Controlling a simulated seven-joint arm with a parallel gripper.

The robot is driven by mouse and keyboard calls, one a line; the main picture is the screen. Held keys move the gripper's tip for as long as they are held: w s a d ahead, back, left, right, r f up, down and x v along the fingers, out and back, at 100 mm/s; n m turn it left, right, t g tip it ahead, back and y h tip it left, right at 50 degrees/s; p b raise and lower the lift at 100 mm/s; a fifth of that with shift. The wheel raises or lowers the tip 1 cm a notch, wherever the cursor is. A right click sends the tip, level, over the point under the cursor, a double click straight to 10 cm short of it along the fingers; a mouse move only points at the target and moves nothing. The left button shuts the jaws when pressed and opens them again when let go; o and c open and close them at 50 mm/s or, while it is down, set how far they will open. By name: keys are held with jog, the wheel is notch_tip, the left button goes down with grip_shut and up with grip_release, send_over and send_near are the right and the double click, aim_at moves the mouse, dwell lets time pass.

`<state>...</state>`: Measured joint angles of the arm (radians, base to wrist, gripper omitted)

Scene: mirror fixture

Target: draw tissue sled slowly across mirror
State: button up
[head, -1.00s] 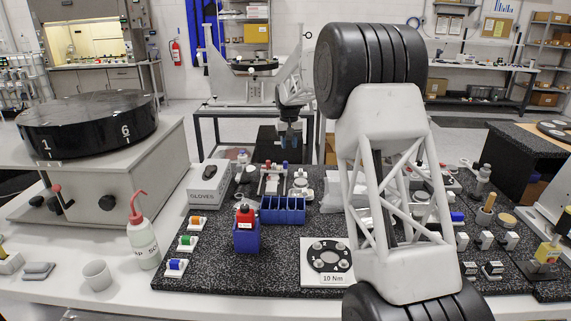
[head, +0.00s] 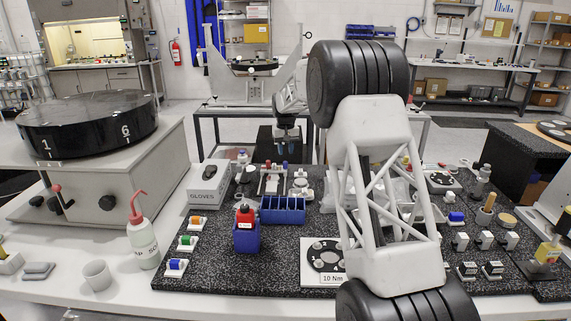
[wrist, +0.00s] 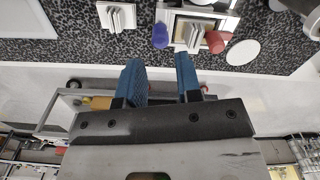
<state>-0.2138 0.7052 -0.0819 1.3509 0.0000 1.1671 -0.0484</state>
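A small white-framed fixture (wrist: 205,17) with a purple knob (wrist: 160,36) and a red knob (wrist: 215,42) lies beyond the fingertips. A pale folded piece (wrist: 190,37), perhaps the tissue sled, sits at its edge, apart from the fingers. A similar white folded piece (wrist: 117,16) lies beside it. I cannot make out the mirror surface clearly. In the head view the fixture (head: 272,181) is small.
A wash bottle (head: 141,238) and a cup (head: 97,275) stand left. My arm hides part of the right side.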

aim_at(286, 162)
jog(key=shift+f, duration=3.15)
grip_shut()
